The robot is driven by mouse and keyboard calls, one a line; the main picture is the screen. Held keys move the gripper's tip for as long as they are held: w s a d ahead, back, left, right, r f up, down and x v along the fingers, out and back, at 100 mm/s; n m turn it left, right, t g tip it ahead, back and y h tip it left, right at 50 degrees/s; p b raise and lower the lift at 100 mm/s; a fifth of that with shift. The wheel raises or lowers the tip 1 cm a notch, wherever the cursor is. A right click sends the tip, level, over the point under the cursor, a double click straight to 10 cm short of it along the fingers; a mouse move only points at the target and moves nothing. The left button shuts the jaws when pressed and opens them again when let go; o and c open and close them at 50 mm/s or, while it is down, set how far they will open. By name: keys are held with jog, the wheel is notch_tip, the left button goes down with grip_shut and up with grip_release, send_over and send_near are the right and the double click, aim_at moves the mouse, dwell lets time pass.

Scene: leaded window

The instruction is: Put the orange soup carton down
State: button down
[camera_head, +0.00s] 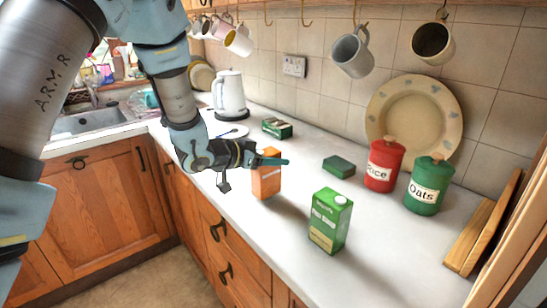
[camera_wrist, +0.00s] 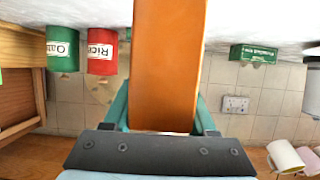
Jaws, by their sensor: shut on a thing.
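The orange soup carton (camera_head: 267,182) is upright near the front edge of the white counter (camera_head: 375,255). My gripper (camera_head: 268,161) is shut on the carton's upper part, coming from the left. In the wrist view, the orange carton (camera_wrist: 168,65) fills the middle between the teal fingers of my gripper (camera_wrist: 164,112), one on each side. The carton's base is at or just above the counter; I cannot tell whether it touches.
A green carton (camera_head: 329,222) stands in front, to the right. A dark green block (camera_head: 339,166), red Rice canister (camera_head: 383,166) and green Oats canister (camera_head: 428,186) stand behind. A green box (camera_head: 277,128) and kettle (camera_head: 230,97) are further back. Mugs (camera_head: 351,54) hang above.

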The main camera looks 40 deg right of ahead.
jog(key=shift+f+b, duration=0.45)
jog(key=shift+f, duration=0.1)
jog(key=shift+c, duration=0.6)
grip_release()
jog(key=b+v, duration=0.2)
jog(key=v, duration=0.8)
jog(key=shift+a+b, duration=0.35)
jog(key=shift+b, duration=0.05)
